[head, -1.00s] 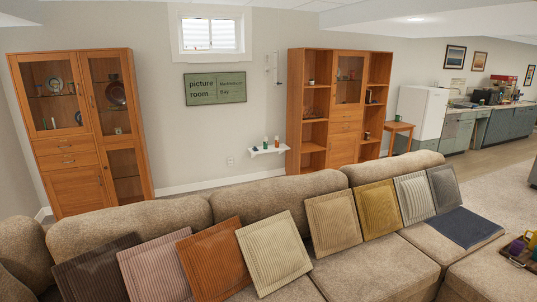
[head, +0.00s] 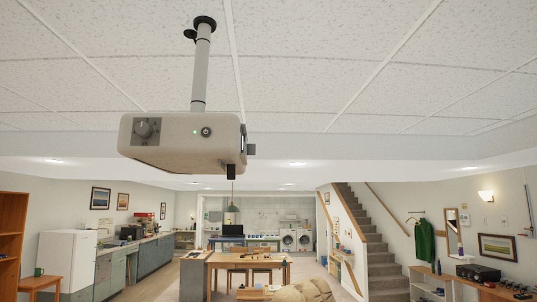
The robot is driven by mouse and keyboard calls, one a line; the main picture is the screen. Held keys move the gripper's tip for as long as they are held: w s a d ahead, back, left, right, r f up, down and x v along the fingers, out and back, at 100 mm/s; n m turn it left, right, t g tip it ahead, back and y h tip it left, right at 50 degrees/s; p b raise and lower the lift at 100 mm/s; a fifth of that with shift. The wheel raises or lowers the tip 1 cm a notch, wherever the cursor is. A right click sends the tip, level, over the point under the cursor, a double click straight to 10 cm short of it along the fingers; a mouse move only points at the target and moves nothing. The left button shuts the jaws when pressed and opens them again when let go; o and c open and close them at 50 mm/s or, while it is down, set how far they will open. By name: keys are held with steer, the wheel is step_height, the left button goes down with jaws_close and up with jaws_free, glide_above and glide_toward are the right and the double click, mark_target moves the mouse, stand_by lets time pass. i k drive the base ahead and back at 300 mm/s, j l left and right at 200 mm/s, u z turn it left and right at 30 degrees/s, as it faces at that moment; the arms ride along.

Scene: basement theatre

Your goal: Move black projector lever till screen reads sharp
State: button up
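The projector (head: 175,148) is a beige box hanging from the ceiling on a pale pole, left of centre in the head view. A small black tab (head: 231,171) points down from its lower right corner. A dark grey block (head: 251,149) sticks out at its right side. I cannot tell for sure which of these is the lever. A dark dial (head: 146,130) and a round black button (head: 206,132) with a small green light are on the facing side. No screen and no gripper show in the view now.
A wooden table (head: 238,257) with stools stands below and beyond the projector. A white fridge (head: 66,262) and kitchen counters line the left. Stairs (head: 365,240) rise at the right. A shelf with black equipment (head: 478,273) is at far right. Air around the projector looks clear.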

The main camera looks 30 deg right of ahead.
mark_target(230, 169)
steer(key=i+l+u, duration=0.15)
steer(key=l, duration=0.75)
steer(key=z, duration=3.2)
steer(key=u, duration=0.45)
steer(key=j+u, duration=0.1)
steer(key=u, duration=0.75)
steer(key=i+u, duration=0.1)
steer(key=u, duration=0.75)
steer(key=i+u, duration=0.2)
